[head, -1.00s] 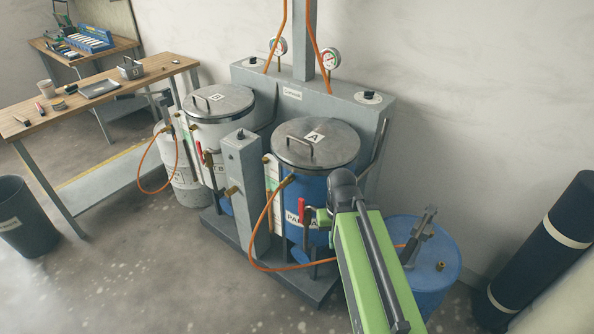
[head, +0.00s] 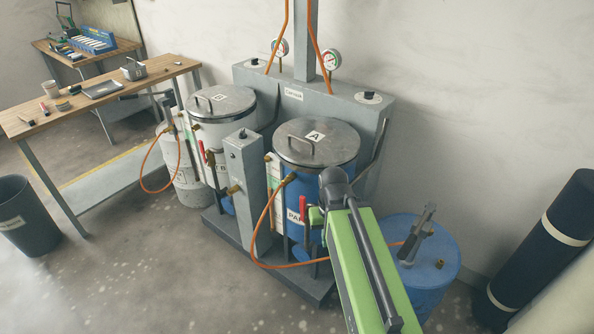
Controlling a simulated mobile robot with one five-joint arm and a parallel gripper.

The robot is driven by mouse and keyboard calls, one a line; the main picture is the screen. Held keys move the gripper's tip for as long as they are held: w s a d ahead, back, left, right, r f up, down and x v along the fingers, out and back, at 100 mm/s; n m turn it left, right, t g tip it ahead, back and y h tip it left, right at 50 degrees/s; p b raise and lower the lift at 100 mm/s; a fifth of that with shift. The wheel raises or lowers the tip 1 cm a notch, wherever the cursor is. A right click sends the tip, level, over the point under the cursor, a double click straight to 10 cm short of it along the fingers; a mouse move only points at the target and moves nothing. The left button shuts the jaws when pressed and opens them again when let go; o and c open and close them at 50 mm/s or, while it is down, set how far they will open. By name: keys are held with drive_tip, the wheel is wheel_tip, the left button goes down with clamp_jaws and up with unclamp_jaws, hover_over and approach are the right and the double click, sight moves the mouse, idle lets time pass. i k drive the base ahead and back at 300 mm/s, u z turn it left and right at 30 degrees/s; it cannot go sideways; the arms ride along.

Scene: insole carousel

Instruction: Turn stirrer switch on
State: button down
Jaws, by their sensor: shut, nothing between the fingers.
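A grey control post (head: 246,185) stands between the two tanks. A small black knob (head: 242,134) sits on its top; it may be the stirrer switch, but its marking is too small to read. Black knobs also sit on the grey cabinet behind, one at the right (head: 370,96) and one at the left (head: 255,61). Tank A (head: 335,142) has a metal lid and blue body; tank B (head: 220,101) has a metal lid and white upper body. My green arm reaches up in front of tank A, right of the post. My gripper is hidden behind the arm.
An orange hose (head: 262,225) loops in front of the post. A red-handled valve (head: 303,207) is on tank A's front. A workbench (head: 150,80) and bin (head: 25,220) are at the left.

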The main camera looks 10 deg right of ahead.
sight(243, 136)
drive_tip(key=z, duration=0.05)
drive_tip(key=k, duration=0.65)
drive_tip(key=u, duration=0.55)
drive_tip(key=i, duration=1.6)
drive_tip(key=z, duration=0.2)
